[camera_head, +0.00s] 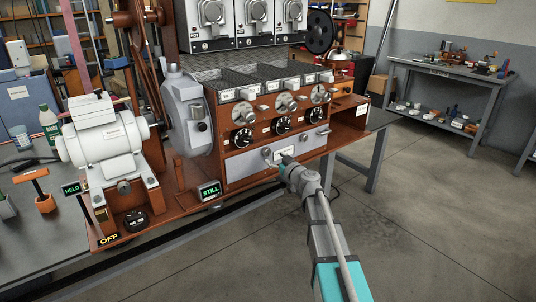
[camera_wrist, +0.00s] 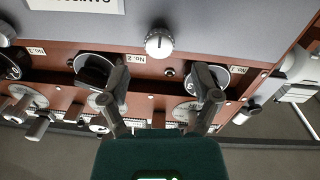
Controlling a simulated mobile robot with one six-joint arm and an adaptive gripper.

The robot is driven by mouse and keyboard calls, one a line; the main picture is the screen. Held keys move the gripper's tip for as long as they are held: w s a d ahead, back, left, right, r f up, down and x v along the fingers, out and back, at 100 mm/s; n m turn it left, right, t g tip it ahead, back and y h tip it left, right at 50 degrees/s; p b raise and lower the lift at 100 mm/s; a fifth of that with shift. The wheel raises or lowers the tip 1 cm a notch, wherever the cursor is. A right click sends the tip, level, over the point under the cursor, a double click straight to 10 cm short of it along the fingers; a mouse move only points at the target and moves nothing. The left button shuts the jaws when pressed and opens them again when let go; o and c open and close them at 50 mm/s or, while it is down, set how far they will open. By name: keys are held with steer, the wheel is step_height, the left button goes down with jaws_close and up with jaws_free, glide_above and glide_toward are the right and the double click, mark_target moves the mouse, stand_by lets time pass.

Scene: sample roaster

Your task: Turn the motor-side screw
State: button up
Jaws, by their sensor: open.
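A grey panel (camera_head: 245,166) forms the lower front of the brown roaster. A silver screw knob (camera_head: 266,153) sits on its motor-side part. That knob also shows in the wrist view (camera_wrist: 159,42), on the grey panel (camera_wrist: 220,30), with a light mark on its face. My gripper (camera_head: 286,160) is in front of the panel, right of this knob. In the wrist view my gripper (camera_wrist: 160,72) is open and empty, its fingers either side of the knob's line and apart from it. The white motor (camera_head: 105,143) stands at the left. Another knob (camera_wrist: 6,35) is at the wrist view's left edge.
Black dials (camera_head: 242,138) and levers sit close above the panel. A "STILL" display (camera_head: 210,190) stands at the machine's lower left, a "HELD" display (camera_head: 73,189) further left. A grey workbench (camera_head: 440,70) is at the back right. The floor right of my arm is clear.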

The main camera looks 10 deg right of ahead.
mark_target(268, 153)
steer(key=shift+x, duration=2.55)
jaws_close()
